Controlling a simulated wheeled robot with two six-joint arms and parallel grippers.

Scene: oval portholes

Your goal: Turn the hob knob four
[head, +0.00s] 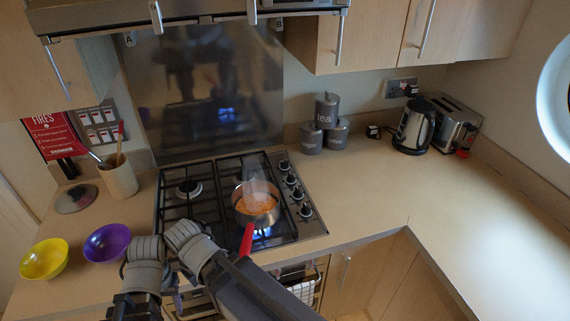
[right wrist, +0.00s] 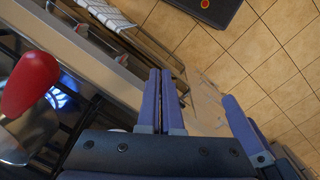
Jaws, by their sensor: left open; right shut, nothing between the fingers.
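The hob (head: 172,210) has a column of several knobs (head: 298,194) along its right side. They are dark on a steel strip. I cannot read any numbers, so I cannot tell which is knob four. A steel pan (head: 256,217) with orange food and a red handle (head: 246,240) sits on the right burners, over a blue flame. My left gripper (head: 178,292) is low, in front of the hob, partly hidden by arm parts, open and apart from the knobs. My right gripper (right wrist: 165,100) is shut with nothing in it; the red handle (right wrist: 30,82) shows to its left.
A yellow bowl (head: 44,259), a purple bowl (head: 107,243) and a utensil pot (head: 119,179) stand left of the hob. Grey canisters (head: 327,110), a kettle (head: 414,127) and a toaster (head: 456,122) stand at the back right. The counter right of the knobs is clear.

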